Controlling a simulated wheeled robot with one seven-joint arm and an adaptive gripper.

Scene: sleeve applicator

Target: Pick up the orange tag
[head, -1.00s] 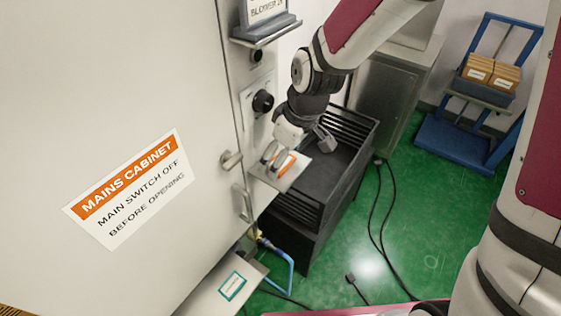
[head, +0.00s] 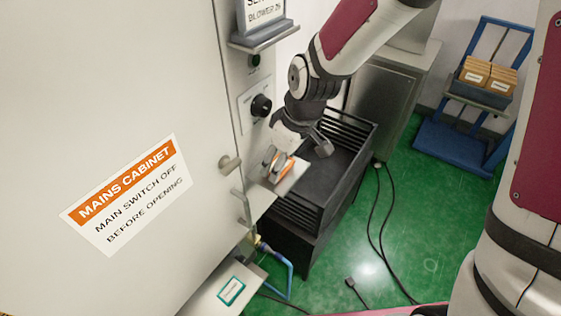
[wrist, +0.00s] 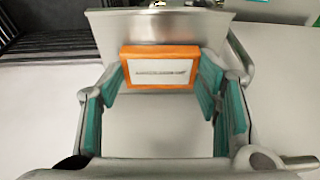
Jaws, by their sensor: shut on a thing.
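The orange tag (wrist: 160,68) is a small orange-framed plate with a white face and a dark line of print. In the wrist view it stands in front of a grey metal plate (wrist: 112,36). My gripper (wrist: 160,82) has its teal-padded fingers at the tag's left and right edges and is shut on it. In the head view my gripper (head: 277,165) is at a small metal shelf (head: 292,181) beside the cabinet, with the orange tag (head: 286,167) partly hidden by the fingers. I cannot tell whether the tag still touches the shelf.
A black slatted crate (head: 335,165) stands just right of the shelf. A blue cart (head: 460,140) stands far back. Cables (head: 377,220) lie on the green floor.

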